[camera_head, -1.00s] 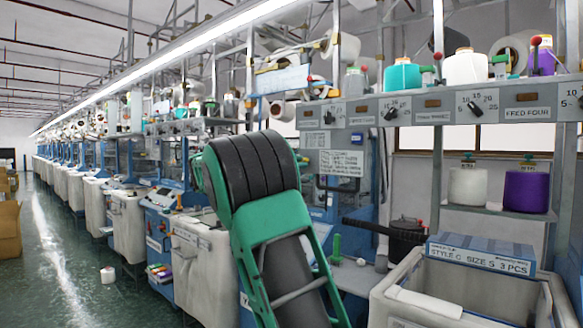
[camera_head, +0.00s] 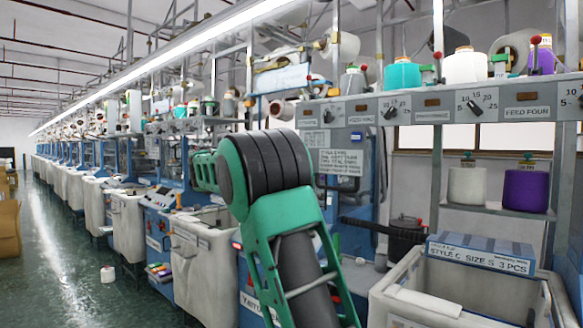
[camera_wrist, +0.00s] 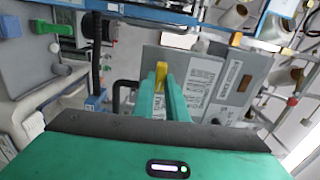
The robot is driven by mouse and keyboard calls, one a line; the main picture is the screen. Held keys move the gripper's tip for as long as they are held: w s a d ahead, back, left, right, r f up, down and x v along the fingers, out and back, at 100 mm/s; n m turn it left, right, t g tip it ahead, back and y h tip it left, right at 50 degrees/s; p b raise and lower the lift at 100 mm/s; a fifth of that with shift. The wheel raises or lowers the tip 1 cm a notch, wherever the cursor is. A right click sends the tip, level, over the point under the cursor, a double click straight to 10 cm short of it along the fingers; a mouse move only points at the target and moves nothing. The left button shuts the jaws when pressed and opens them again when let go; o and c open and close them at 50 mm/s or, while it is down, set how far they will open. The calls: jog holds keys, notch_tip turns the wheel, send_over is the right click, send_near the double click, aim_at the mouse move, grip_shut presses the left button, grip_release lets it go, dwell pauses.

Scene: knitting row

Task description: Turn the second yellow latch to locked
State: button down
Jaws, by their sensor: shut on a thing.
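In the wrist view a yellow latch (camera_wrist: 161,73) stands at the tips of my gripper (camera_wrist: 163,84). The green fingers are closed together on it. Its lower part is hidden between the fingers, so I cannot tell its exact turn or whether it is the second one. Behind it is a grey panel (camera_wrist: 180,68) with a white printed notice (camera_wrist: 201,84). In the head view my arm covers the gripper and the latch; the notice shows there too (camera_head: 340,163).
A grey bin (camera_head: 395,300) with a blue box (camera_head: 480,255) stands at lower right. A black round canister (camera_head: 406,238) is behind it. A rail with dials (camera_head: 475,108) runs above at right. The aisle floor (camera_head: 60,260) at left is mostly clear.

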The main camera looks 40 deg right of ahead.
jog(key=shift+f, duration=0.15)
dwell(0.4)
jog(key=c, duration=1.8)
grip_release()
jog(key=shift+o, duration=0.2)
jog(key=shift+a, duration=0.1)
jog(key=a, duration=1)
jog(key=shift+s+a, duration=0.3)
